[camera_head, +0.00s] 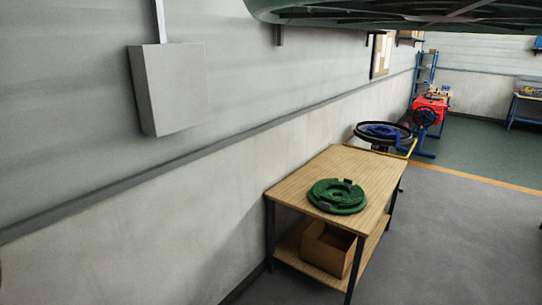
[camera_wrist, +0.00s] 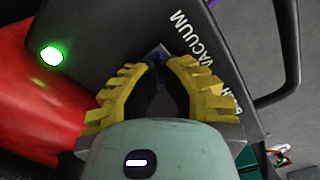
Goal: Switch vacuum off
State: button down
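In the wrist view, a dark panel (camera_wrist: 105,30) fills the upper middle. It has the white word VACUUM and a second label that is partly hidden. My gripper (camera_wrist: 159,62), with yellow ridged fingers, points at this panel. Its fingertips are close together, with a narrow dark gap between them. A small blue-grey piece, possibly the switch, shows at the tips; I cannot tell whether they touch it. A green light (camera_wrist: 52,55) glows at the left, beside a red body (camera_wrist: 40,105). The head view shows neither the panel nor my gripper.
A black bar handle (camera_wrist: 290,50) curves along the right of the wrist view. In the head view, a wooden table (camera_head: 295,184) holds a green disc (camera_head: 325,201), with a cardboard box (camera_head: 328,248) below. A grey wall box (camera_head: 170,88) hangs left. Floor is clear at right.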

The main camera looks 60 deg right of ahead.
jog(key=shift+r+p, duration=1.1)
jog(key=shift+r, duration=2.4)
